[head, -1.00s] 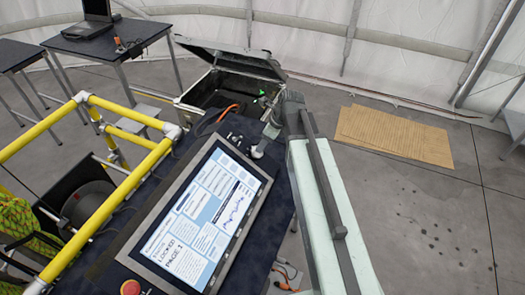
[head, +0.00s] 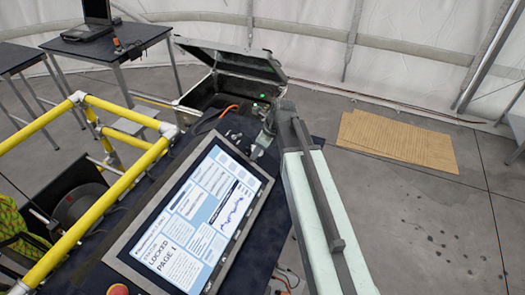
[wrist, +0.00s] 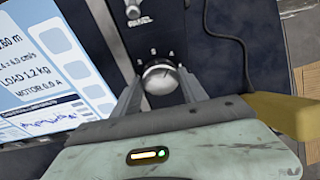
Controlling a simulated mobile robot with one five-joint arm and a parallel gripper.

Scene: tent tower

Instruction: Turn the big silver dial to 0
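The big silver dial (wrist: 160,78) sits on the dark panel in the wrist view, with small marks around its upper side, too blurred to read. A thin dark line on its face points to the upper right. My gripper (wrist: 160,84) reaches over it with one finger on its left and one on its right. Whether the fingers touch the dial's rim is not clear. In the head view my gripper (head: 262,146) is at the right of the screen's top corner, and my arm hides the dial.
A screen (head: 190,220) reading "LOCKED" lies left of the dial. A smaller knob (wrist: 133,10) is above the dial in the wrist view, near a black cable (wrist: 238,40). Yellow rails (head: 110,195) stand at left.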

